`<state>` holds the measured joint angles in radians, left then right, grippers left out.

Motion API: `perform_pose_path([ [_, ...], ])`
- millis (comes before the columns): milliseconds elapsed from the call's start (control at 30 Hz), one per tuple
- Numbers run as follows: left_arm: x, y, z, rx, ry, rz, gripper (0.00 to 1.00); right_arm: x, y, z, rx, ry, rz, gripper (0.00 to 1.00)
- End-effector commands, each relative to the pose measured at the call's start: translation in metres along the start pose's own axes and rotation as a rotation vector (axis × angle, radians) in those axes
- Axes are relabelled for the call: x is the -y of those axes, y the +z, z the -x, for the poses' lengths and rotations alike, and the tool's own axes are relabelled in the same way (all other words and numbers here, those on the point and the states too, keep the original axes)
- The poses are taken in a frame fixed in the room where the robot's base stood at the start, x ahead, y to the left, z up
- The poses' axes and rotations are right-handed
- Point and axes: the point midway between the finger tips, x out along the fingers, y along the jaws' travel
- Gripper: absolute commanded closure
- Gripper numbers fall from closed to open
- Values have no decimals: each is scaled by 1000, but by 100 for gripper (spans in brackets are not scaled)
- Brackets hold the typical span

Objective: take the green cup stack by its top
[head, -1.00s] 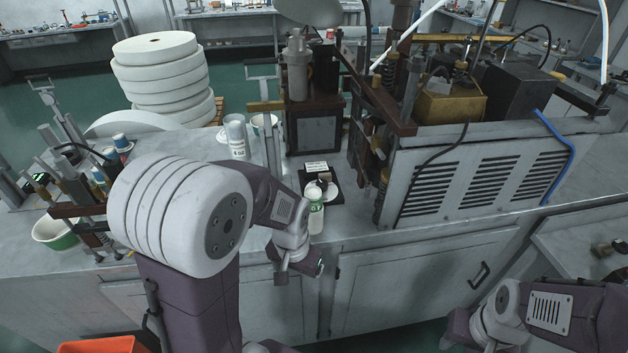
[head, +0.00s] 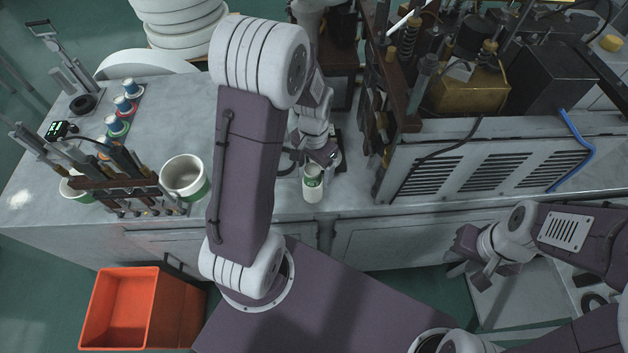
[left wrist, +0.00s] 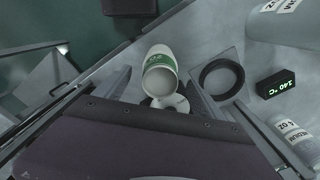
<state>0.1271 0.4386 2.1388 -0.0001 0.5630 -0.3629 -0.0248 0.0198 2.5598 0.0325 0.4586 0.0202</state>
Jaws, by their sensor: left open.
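The green cup stack (head: 313,186), white with a green label, stands near the front edge of the counter. It also shows in the left wrist view (left wrist: 160,62), with its round end facing the camera. My left gripper (head: 318,158) is open and empty, just behind and above the stack in the head view. In the left wrist view its two fingers lie on either side of the stack, with gaps between. Whether they reach down to the stack's top is unclear. My right gripper (head: 477,256) hangs away at the right, in front of the cabinets; its jaw opening is unclear.
A machine with vented panels (head: 470,160) stands right of the stack. A black ring (left wrist: 222,79) and a 140 °C display (left wrist: 276,84) are close by. A white-and-green cup (head: 185,177) and a tool rack (head: 125,185) stand left. An orange bin (head: 125,308) is below.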

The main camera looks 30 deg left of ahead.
Motion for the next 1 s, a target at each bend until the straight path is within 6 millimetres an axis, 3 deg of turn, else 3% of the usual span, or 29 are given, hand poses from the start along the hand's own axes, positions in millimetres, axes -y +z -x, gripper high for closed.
perform_pose_path([
  [67,-1,3,-13,9,3,0,21,0,-1,10,0,0,0,64],
  [200,-1,3,-36,5,2,0,21,0,-1,11,-1,0,0,64],
  [467,-1,2,-40,1,0,0,21,0,-1,10,0,0,0,64],
  [700,-1,2,-40,1,0,0,88,0,-1,10,0,0,0,64],
  [1000,0,1,-37,-1,0,0,88,0,-1,9,0,0,0,64],
])
